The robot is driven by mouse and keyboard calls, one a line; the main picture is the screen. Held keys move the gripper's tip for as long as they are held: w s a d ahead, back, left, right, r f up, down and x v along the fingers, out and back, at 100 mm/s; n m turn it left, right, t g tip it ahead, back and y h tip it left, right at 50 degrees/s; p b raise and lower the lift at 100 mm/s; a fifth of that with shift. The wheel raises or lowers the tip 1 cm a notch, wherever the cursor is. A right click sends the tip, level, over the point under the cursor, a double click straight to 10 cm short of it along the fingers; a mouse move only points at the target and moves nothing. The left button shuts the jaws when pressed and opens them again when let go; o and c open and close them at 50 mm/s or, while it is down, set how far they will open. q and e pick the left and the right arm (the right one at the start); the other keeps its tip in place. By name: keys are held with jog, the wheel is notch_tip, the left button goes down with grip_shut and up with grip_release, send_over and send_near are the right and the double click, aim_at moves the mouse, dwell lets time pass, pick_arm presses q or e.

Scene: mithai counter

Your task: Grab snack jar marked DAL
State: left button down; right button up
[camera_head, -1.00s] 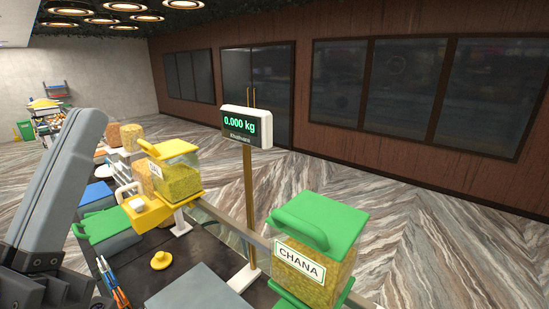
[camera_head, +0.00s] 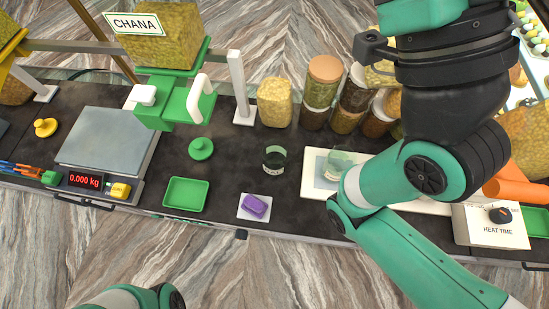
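No label reading DAL is legible in view. A jar of golden snack with a label reading CHANA (camera_head: 160,35) sits in a green dispenser stand (camera_head: 170,107) at the upper left. Part of another jar (camera_head: 8,35), with yellow around it, is cut off by the left edge; no label shows on it. My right arm, teal and black, crosses the right side up to the top edge, and no fingertips show. Only a link of my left arm shows at the bottom left. Both grippers are out of view.
A scale (camera_head: 107,137) reading 0.000 kg, a green tray (camera_head: 186,194), a purple block (camera_head: 254,206) and a dark-banded glass (camera_head: 275,159) stand on the dark counter (camera_head: 225,165). Several filled jars, including a wooden-lidded one (camera_head: 322,82), stand at the back, partly behind my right arm.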

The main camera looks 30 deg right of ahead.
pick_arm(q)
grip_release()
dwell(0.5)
